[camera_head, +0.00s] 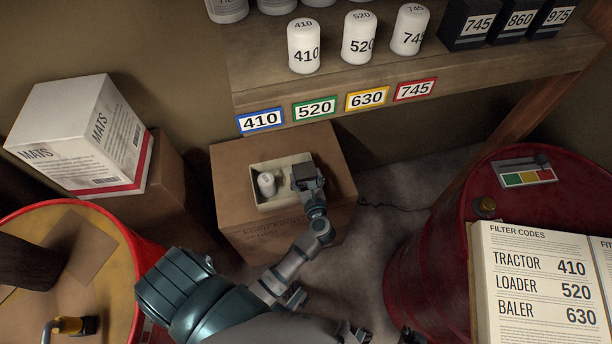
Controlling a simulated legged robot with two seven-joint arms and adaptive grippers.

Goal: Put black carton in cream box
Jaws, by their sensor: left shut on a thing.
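The cream box (258,197) is a shallow open tray on top of a brown cardboard box below the shelf. My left gripper (308,182) reaches over its right side and is shut on a small black carton (304,171). The carton is at the right part of the cream box, within its outline. I cannot tell whether it touches the bottom. The gripper hides part of the carton and of the box's right wall. My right gripper (380,335) shows only by its dark fingertips at the bottom edge, apart with nothing seen between them.
A white canister (266,184) is in the cream box's left part. The shelf (340,75) above carries white canisters and black cartons (475,24). A red drum (430,262) with an open code book (535,285) stands right. A yellow-topped drum (95,235) and MATS box (75,125) stand left.

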